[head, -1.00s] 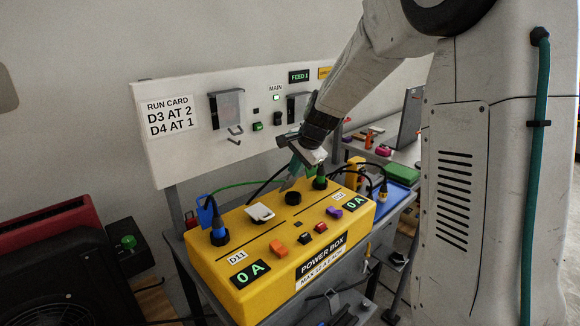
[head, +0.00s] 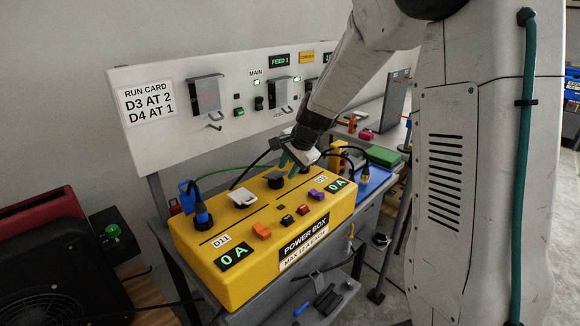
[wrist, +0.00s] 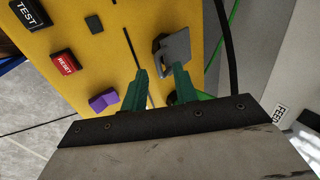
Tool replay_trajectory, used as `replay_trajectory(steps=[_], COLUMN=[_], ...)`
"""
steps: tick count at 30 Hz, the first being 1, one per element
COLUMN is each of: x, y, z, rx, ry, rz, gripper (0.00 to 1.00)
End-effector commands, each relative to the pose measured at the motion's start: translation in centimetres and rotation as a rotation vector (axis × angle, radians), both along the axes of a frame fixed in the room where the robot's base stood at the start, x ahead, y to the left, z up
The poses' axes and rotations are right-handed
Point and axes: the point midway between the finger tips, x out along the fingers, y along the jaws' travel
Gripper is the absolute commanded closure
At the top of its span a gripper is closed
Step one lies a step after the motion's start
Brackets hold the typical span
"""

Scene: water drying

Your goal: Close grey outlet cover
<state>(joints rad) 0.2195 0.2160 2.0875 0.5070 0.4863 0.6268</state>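The grey outlet cover (wrist: 175,52) shows in the wrist view as a small flat flap beside a dark outlet part, on the back side of the yellow power box (head: 235,278). It looks tilted; its exact angle is unclear. In the head view, a dark outlet piece (head: 275,181) stands at about that place. My gripper (head: 292,166) is low over the right back of the box. In the wrist view its two green fingers (wrist: 160,80) are apart, with nothing visibly held, and their tips are close to the grey flap. Contact cannot be told.
A pale cover (head: 243,197) stands tilted left of my gripper, with a blue plug (head: 202,214) and blue cover (head: 187,192) farther left. Orange (head: 262,230), red (head: 302,209) and purple (head: 316,194) controls line the front. Black and green cables run behind the box.

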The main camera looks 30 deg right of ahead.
Motion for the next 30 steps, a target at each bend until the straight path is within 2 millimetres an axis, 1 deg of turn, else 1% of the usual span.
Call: replay_trajectory(steps=[2, 5, 12, 15, 19, 26, 27, 30], x=[-0.1, -0.6, -2.5, -3.0, -3.4, -3.5, -3.5, -3.8], y=[-0.1, -0.2, -0.9, -1.1, -1.2, -1.2, -1.2, -1.0], z=[0.4, 1.4, 5.1, 6.2, 6.9, 7.0, 7.0, 7.2], rx=[-0.001, -0.001, -0.002, 0.0, -0.001, 0.0, 0.0, -0.005], ry=[-0.001, -0.003, -0.004, -0.002, -0.001, 0.0, 0.0, 0.001], rz=[0.0, -0.001, -0.001, -0.003, -0.003, -0.002, -0.002, 0.011], gripper=[0.71, 0.71, 0.71, 0.71, 0.71, 0.71, 0.74, 1.0])
